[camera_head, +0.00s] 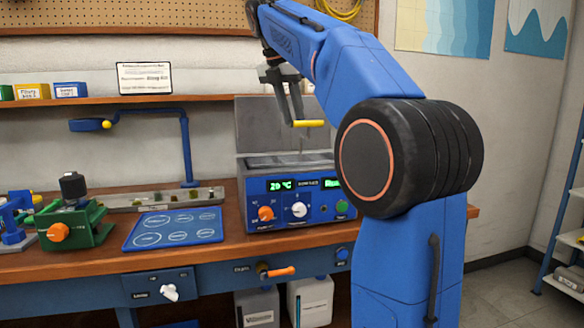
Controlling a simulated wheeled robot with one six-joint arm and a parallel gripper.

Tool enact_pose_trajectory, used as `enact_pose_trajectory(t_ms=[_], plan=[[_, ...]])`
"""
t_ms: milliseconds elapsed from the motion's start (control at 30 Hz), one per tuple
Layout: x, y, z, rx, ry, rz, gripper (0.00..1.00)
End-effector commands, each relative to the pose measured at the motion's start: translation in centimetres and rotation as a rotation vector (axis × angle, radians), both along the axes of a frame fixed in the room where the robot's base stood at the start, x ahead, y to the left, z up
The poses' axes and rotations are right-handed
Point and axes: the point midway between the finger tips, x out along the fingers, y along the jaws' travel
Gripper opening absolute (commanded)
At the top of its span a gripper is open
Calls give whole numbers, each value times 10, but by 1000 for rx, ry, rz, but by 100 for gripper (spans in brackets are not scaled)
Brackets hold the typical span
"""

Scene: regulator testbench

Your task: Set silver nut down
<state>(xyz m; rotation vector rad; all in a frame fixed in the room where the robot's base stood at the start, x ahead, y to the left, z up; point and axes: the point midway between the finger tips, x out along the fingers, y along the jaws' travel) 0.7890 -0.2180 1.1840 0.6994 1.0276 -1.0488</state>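I cannot make out a silver nut in this view. My gripper (291,121) hangs above the blue bench unit (300,209), with its dark grey fingers pointing down. A short yellow bar (312,124) lies across the fingertips, with a thin grey stem below it. I cannot tell whether the fingers hold the bar or are only in front of it. A blue mat (142,242) with several white part outlines lies on the bench left of the unit, and no nut shows on it.
A green fixture (78,230) with an orange knob stands at the left. My arm hides the bench's right part.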

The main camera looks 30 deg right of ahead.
Motion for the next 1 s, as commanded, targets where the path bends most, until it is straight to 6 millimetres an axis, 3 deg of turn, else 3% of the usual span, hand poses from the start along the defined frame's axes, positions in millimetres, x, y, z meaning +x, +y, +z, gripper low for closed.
enact_pose_trajectory(t_ms=[200, 500, 1000], plan=[[-2, 0, -19, 0, 0, -1, 3], [-2, 0, -64, 1, 0, 0, 3], [-1, 0, -112, 1, 0, 0, 3]])
